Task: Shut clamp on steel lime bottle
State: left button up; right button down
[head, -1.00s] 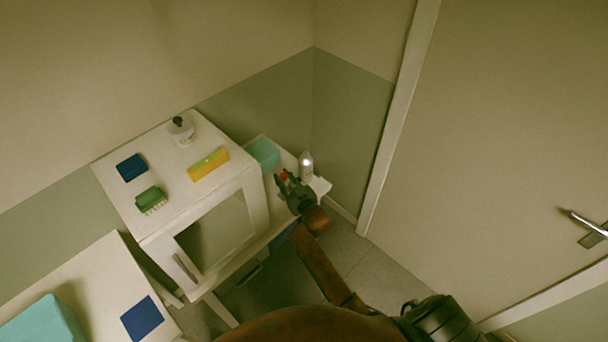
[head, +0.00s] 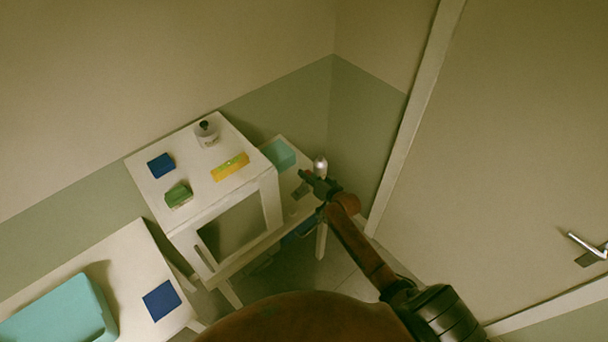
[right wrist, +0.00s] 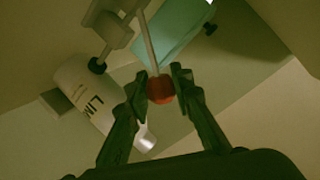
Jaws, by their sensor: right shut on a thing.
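The steel lime bottle (right wrist: 85,90), pale with dark letters reading "LIM" and a silvery end, lies left of my fingers in the right wrist view, partly behind the left finger. In the head view the bottle (head: 320,166) stands at the far end of the low table, just beyond my right gripper (head: 314,182). In the right wrist view my right gripper (right wrist: 160,85) is closed around a small round red thing (right wrist: 160,90); the bottle is outside its fingers. My left gripper is not in view.
A teal container (head: 280,154) sits beside the bottle. Wall and door are close on the right.

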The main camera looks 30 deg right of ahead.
jog(key=shift+d+f, duration=0.1)
jog(key=c, duration=1.7)
grip_release()
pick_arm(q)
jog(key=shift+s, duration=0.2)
pick_arm(e)
jog(key=shift+o, duration=0.2)
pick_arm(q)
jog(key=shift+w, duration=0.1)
pick_arm(e)
jog(key=v, duration=1.2)
